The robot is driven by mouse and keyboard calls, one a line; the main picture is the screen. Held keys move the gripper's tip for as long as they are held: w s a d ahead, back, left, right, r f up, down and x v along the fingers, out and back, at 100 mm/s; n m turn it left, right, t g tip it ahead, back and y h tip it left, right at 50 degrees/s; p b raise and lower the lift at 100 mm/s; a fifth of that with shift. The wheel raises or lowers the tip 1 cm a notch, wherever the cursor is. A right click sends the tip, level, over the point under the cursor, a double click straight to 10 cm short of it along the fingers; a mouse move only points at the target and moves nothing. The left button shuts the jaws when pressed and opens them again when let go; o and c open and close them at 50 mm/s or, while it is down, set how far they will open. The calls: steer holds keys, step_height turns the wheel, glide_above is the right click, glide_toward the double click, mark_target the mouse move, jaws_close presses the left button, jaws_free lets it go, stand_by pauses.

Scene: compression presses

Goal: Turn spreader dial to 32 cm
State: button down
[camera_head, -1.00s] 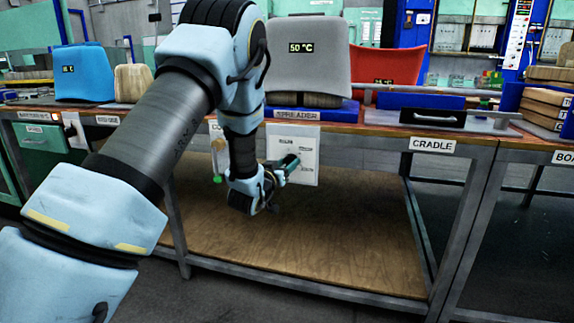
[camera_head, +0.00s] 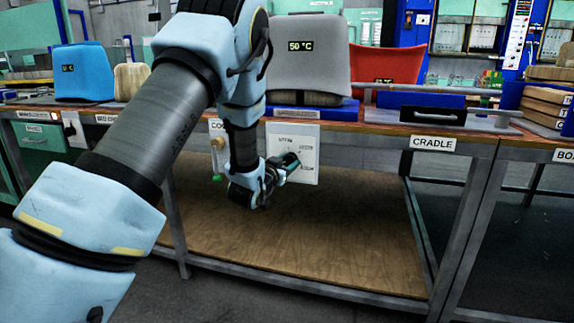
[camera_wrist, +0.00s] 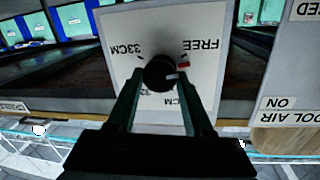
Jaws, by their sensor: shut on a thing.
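The spreader dial is a black round knob (camera_wrist: 159,72) on a white panel (camera_wrist: 118,50), seen upside down in the wrist view. The panel (camera_head: 309,172) also hangs below the bench edge in the head view. A small red mark and a white mark show at the knob's right side. My gripper (camera_wrist: 158,88) is shut on the knob, one finger on each side. In the head view my gripper (camera_head: 292,162) is at the panel's front, its fingertips hard to see.
A grey cushion-like piece (camera_head: 307,60) reading 50 °C stands on the bench above the panel. A CRADLE label (camera_head: 432,144) is on the bench edge at right. A green-tipped part (camera_head: 215,177) hangs left of my wrist. The wooden lower shelf (camera_head: 340,235) is clear.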

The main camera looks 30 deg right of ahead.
steer(key=m, duration=0.3)
steer(key=shift+y+b, duration=0.4)
steer(key=m, duration=0.3)
steer(key=shift+s+d+m+b, duration=0.1)
steer(key=shift+m+b, duration=0.2)
steer(key=shift+b, duration=0.05)
steer(key=m+y, duration=0.1)
steer(key=m, duration=0.5)
steer(key=shift+s+d+t+y, duration=0.1)
steer(key=shift+t+y, duration=0.3)
steer(key=m+t, duration=0.1)
steer(key=m, duration=0.3)
steer(key=shift+y, duration=0.3)
steer(key=m+p, duration=0.1)
steer(key=m, duration=0.2)
steer(key=shift+f, duration=0.15)
steer(key=m+t, duration=0.1)
steer(key=m, duration=0.2)
steer(key=shift+d+m+y+p, duration=0.1)
steer(key=shift+m+y+p, duration=0.2)
steer(key=shift+p, duration=0.1)
steer(key=shift+f+m+t, duration=0.1)
steer(key=shift+m+t, duration=0.3)
steer(key=shift+m, duration=1.4)
